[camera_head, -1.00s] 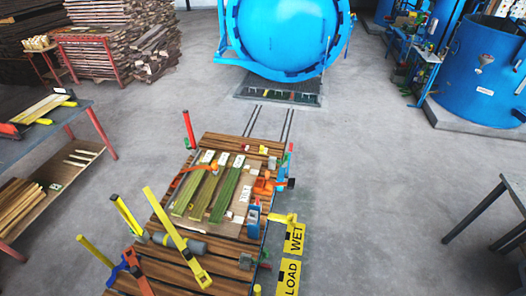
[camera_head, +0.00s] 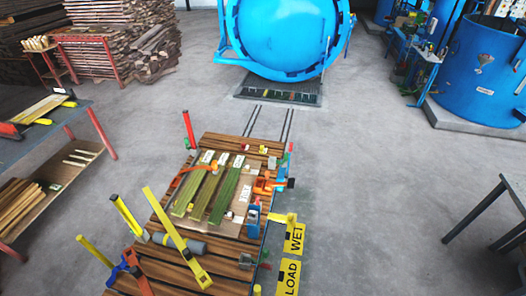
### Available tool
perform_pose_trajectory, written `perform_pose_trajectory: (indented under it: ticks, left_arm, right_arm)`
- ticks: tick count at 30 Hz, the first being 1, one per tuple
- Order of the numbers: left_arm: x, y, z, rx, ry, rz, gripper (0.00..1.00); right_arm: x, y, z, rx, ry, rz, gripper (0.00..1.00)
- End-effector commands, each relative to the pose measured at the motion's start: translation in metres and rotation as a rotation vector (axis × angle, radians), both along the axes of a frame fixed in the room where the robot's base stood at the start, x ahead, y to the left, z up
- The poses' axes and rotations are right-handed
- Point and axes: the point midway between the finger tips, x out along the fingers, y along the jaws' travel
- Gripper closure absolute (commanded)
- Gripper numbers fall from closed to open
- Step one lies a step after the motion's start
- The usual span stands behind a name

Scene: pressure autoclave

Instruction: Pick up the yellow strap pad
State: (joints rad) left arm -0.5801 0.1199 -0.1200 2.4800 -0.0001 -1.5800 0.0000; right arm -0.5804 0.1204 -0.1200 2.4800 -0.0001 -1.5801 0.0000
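A timber-decked cart (camera_head: 222,252) stands at the lower middle. A small yellow block (camera_head: 263,149) lies near its far end and may be the yellow strap pad, but it is too small to be sure. Another small yellowish piece (camera_head: 229,213) lies near the greenish boards (camera_head: 208,190). An orange strap (camera_head: 190,170) runs over the left side of the load to an orange fitting (camera_head: 265,186) on the right. Neither of my grippers is in view.
A long yellow bar (camera_head: 177,237) and a grey roll (camera_head: 180,243) are on the cart's near left. A red post (camera_head: 189,129) and yellow posts (camera_head: 127,214) rise along its left edge. Yellow signs (camera_head: 294,238) lie on the right. The right floor is clear up to a dark table (camera_head: 487,210).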

Motion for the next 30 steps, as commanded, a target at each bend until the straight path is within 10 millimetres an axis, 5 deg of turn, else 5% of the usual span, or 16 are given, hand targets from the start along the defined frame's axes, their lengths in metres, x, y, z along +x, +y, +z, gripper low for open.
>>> perform_pose_trajectory:
  ticks: [4,20,30]
  left_arm:
    - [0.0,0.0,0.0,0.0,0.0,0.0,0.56]
    - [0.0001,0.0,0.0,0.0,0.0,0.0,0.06]
    - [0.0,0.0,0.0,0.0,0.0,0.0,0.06]
  right_arm:
    - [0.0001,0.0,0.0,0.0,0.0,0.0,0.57]
    - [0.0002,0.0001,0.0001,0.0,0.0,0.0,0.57]
    - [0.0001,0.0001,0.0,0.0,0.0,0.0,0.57]
